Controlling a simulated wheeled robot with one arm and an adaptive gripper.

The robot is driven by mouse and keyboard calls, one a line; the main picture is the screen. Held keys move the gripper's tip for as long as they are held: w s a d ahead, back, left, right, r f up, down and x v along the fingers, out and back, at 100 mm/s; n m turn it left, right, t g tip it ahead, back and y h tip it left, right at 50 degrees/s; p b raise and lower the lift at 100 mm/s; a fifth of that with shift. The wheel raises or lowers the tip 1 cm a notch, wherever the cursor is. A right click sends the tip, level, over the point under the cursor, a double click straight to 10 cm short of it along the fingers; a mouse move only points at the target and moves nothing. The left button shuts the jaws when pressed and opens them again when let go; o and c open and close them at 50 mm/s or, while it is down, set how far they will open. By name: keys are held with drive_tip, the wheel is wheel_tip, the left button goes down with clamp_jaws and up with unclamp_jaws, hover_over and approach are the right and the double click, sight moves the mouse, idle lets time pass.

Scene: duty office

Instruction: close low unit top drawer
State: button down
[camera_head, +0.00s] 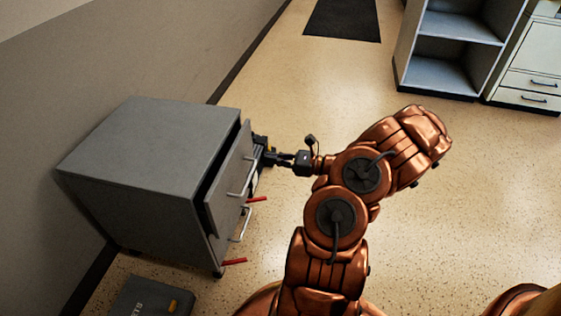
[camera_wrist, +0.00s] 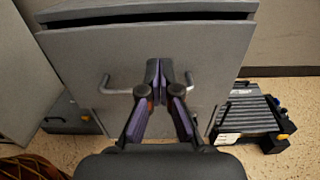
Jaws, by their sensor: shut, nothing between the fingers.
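The low unit (camera_head: 150,135) is a grey cabinet against the wall at the left of the head view. Its top drawer (camera_head: 222,185) stands partly open, with a dark gap between its front and the body. The drawer front (camera_wrist: 215,62) fills the middle of the wrist view, with a bar handle (camera_wrist: 110,89) across it. My gripper (camera_wrist: 160,72) is shut and empty, its fingertips at the drawer front by the middle of the handle. I cannot tell whether they touch. In the head view my gripper (camera_head: 264,153) is at the drawer's far right side, its tips partly hidden.
A dark case (camera_head: 152,299) lies on the floor in front of the unit. The wrist view shows a ribbed case (camera_wrist: 245,115) on the floor at right. An open shelf (camera_head: 455,52) and a pale drawer unit (camera_head: 532,80) stand far right. The speckled floor between is clear.

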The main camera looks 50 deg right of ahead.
sight(236, 152)
drive_tip(key=b+x, duration=0.2)
drive_tip(key=x, duration=0.7)
